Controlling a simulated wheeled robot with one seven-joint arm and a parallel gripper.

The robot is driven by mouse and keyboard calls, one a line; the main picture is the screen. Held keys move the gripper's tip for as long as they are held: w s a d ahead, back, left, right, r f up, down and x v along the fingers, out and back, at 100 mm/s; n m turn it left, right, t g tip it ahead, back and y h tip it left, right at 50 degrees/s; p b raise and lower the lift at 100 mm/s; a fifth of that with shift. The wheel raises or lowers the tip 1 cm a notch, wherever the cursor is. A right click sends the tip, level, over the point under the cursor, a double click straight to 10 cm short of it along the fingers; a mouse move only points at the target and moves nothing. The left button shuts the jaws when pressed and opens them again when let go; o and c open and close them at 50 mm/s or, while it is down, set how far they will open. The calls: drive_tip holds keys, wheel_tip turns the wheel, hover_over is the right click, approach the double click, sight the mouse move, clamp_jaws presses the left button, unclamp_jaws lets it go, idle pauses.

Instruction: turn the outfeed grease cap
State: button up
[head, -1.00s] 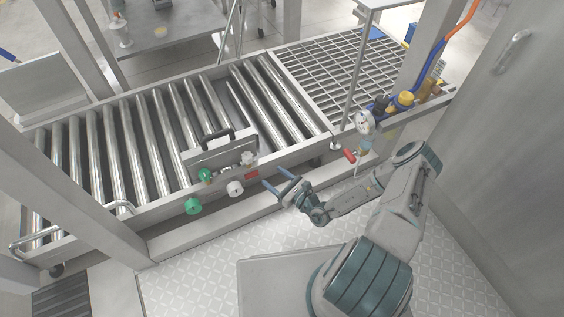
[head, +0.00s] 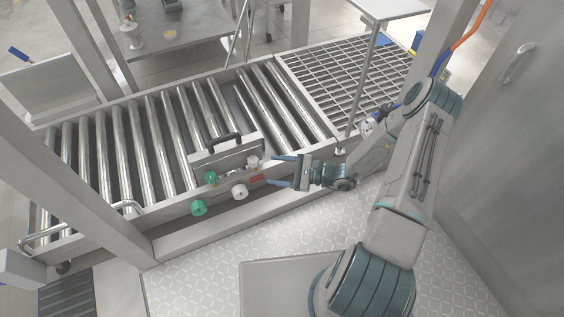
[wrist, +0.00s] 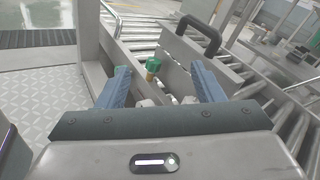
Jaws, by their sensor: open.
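On the near side of the roller conveyor, a bracket plate (head: 215,157) with a black handle carries small caps. A green cap (head: 211,177) and a white cap (head: 253,162) sit on it, with another green cap (head: 198,208) and a white cap (head: 240,191) lower on the rail. I cannot tell which is the outfeed grease cap. My gripper (head: 275,171) is open and empty, just right of the white caps, fingers pointing left. In the wrist view, a green cap on a brass stem (wrist: 153,65) shows beyond and between my open fingers (wrist: 160,75); white shapes low between them are partly hidden.
A red label (head: 257,179) is on the rail beside the white caps.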

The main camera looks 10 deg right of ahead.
sight(256, 165)
drive_tip(key=s+r+n+g+h, duration=0.1)
drive_tip(key=s+r+n+g, duration=0.1)
drive_tip(key=r+n+g, duration=0.1)
drive_tip(key=s+r+n+g+h+p, duration=0.1)
drive_tip(key=s+r+n+g+h, duration=0.1)
drive_tip(key=r, duration=0.6)
drive_tip(key=shift+s+d+r+n+g+h, duration=0.15)
drive_tip(key=shift+s+d+n+g+h, duration=0.15)
drive_tip(key=shift+s+n+g, duration=1)
drive_tip(key=shift+w+n, duration=0.3)
drive_tip(key=shift+w, duration=0.2)
